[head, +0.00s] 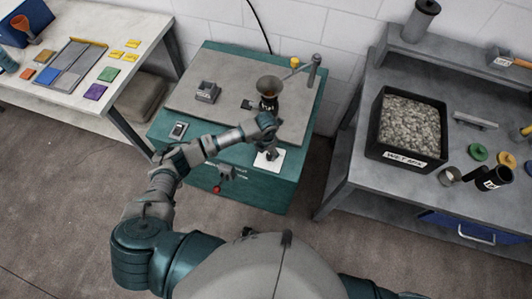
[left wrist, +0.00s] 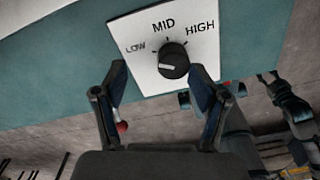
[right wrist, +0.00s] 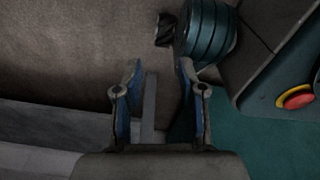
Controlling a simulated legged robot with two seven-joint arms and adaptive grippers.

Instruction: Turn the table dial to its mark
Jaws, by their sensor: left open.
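The dial is a round black knob (left wrist: 174,60) on a white plate (left wrist: 145,40) marked LOW, MID and HIGH. A pale line on its face lies at the lower left, on the LOW side. In the head view, the plate (head: 264,163) sits on the front part of the green table, and my gripper partly hides the dial. My left gripper (head: 267,143) is over it; in the left wrist view (left wrist: 158,70) its open fingers stand either side of the knob, with gaps showing. My right gripper (right wrist: 159,72) is open and empty.
The green table (head: 190,135) carries a funnel (head: 270,85) and a small grey block (head: 207,92). A red button (head: 216,189) is on its front. A grey bench (head: 350,170) with a gravel bin (head: 385,148) stands right; a white table (head: 60,95) stands left.

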